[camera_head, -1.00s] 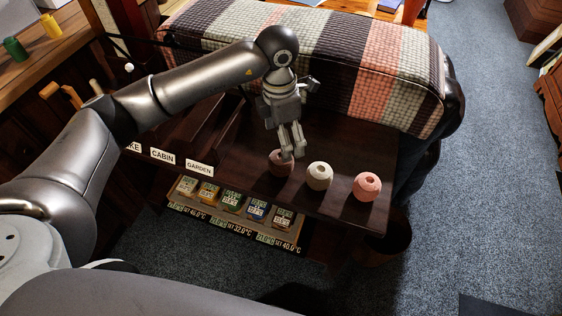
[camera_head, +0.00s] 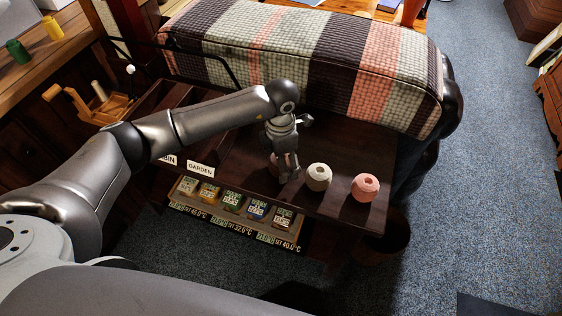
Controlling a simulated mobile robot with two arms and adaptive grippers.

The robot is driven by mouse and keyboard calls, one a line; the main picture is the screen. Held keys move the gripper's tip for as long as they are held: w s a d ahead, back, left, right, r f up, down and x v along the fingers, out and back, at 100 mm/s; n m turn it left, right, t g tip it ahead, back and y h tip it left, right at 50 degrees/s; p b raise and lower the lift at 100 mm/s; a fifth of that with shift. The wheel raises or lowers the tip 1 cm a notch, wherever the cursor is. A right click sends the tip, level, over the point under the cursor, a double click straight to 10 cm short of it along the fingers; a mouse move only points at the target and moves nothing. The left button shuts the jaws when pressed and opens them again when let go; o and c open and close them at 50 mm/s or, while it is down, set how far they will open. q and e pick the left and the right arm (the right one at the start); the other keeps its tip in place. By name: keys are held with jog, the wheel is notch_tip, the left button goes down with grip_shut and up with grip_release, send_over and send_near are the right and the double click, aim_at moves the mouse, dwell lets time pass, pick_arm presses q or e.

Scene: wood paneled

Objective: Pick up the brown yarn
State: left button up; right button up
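The brown yarn (camera_head: 276,167) is at the left end of a row of yarn balls on the dark wooden table. It is mostly hidden behind my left gripper (camera_head: 287,172), which points down at it. The fingers are down at the yarn's height, but I cannot tell whether they are closed on it. A cream yarn ball (camera_head: 319,177) stands just to the right, and a pink yarn ball (camera_head: 365,187) farther right. My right gripper is not in view.
The dark table (camera_head: 340,210) has free room around the pink yarn. A padded checked bench (camera_head: 310,65) stands behind it. A GARDEN label (camera_head: 201,169) is at the left, and a rack of coloured boxes (camera_head: 232,201) sits below the table's front edge.

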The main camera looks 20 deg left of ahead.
pick_arm(q)
jog(key=c, duration=1.1)
jog(key=shift+r, duration=0.5)
notch_tip(320, 180, up, 2)
jog(key=shift+r, duration=0.2)
jog(key=s+d+r+b, duration=0.2)
jog(key=s+r, duration=0.7)
jog(key=s, duration=0.5)
jog(key=shift+r, duration=0.35)
jog(key=shift+d, duration=0.1)
